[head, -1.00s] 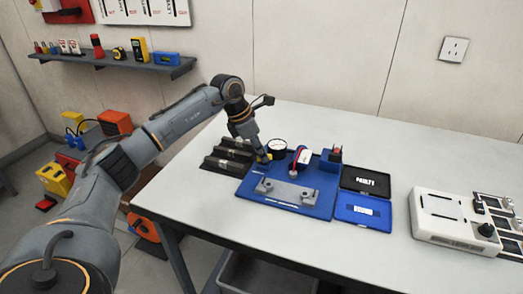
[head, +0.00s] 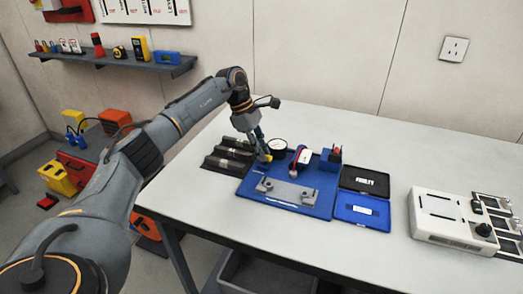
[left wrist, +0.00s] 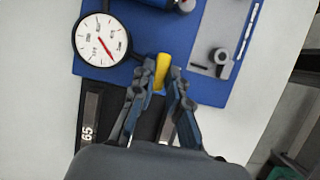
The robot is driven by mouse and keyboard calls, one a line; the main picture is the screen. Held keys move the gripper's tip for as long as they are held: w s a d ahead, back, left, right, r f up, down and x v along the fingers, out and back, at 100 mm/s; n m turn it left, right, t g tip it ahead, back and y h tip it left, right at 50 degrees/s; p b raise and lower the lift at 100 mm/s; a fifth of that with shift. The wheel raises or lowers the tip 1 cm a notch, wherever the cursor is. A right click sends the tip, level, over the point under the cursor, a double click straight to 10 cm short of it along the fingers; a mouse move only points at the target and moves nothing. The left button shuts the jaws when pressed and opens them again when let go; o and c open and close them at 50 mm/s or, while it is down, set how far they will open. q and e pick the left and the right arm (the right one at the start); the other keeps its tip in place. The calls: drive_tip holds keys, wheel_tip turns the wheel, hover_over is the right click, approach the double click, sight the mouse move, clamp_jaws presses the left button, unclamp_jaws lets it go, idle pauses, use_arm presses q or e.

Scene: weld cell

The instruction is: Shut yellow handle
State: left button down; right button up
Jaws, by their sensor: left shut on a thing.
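The yellow handle (head: 268,158) is at the back left of the blue fixture plate (head: 240,192), beside a round white dial gauge (head: 279,146). In the left wrist view the handle (left wrist: 162,68) shows as a short yellow bar between my fingertips, next to the gauge (left wrist: 102,39). My left gripper (head: 263,153) reaches down from behind and is shut on the handle. It also shows in the left wrist view (left wrist: 164,80). The fingers hide part of the handle and its base. My right gripper is not in view.
Black blocks (head: 228,153) lie left of the plate. A red-and-white part (head: 302,157) and a grey bracket (head: 287,192) sit on the plate. An open black and blue case (head: 363,213) and a white device (head: 440,215) stand right. The table's back right is clear.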

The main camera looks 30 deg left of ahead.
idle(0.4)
use_arm(q)
drive_tip(key=c, duration=1.3)
unclamp_jaws()
drive_tip(key=v, duration=1.2)
drive_tip(key=shift+r, duration=0.1)
